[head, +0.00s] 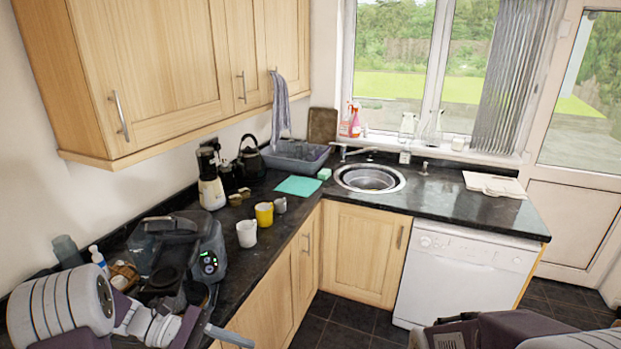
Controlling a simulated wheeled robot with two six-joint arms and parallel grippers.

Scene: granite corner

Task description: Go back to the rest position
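My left arm comes in at the lower left of the head view, in front of the near end of the counter. A grey bar-like part (230,336) shows at its end near the counter's front edge, and I cannot tell whether it is a finger of my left gripper. My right arm shows only in part at the bottom right, below the white dishwasher. Its gripper is not clearly visible. I see nothing held by either arm, but most of both hands is hidden or cut off.
The dark counter (430,195) bears a black appliance (208,262), a white mug (246,234), a yellow mug (264,214), a blender (211,192) and a teal mat (298,186). Wall cabinets (150,60) overhang the left side. The dishwasher (460,275) stands below. Dark floor (340,325) is open in the middle.

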